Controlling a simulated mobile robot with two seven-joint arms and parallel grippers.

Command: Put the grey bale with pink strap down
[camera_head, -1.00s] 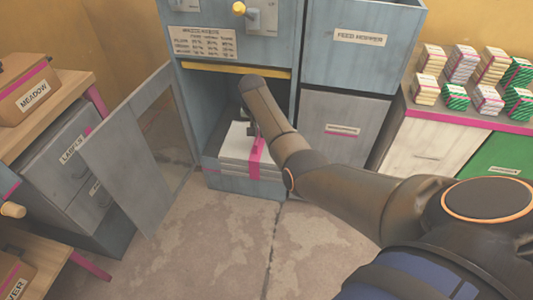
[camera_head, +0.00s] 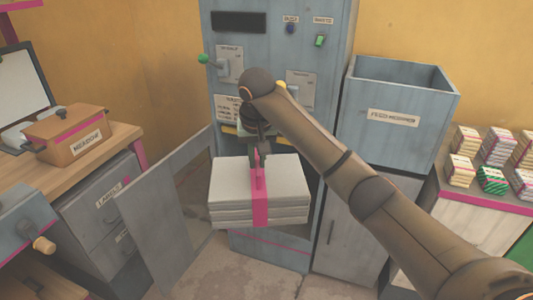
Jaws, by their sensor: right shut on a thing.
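The grey bale with pink strap (camera_head: 285,194) hangs in front of the blue-grey press (camera_head: 225,75), clear of the floor. It is a stack of pale grey layers with one pink strap around its middle. My right gripper (camera_head: 258,165) is above the bale and shut on it at the strap. My right arm comes in from the lower right and covers part of the press front. My left gripper is not in view.
The press's lower door (camera_head: 165,220) stands open on the left. The open-topped feed hopper (camera_head: 395,118) is at right. Small strapped bales (camera_head: 460,170) stand on a cabinet at far right. A brown MEADOW box (camera_head: 68,138) sits on the left bench. Little bare floor (camera_head: 205,270) shows.

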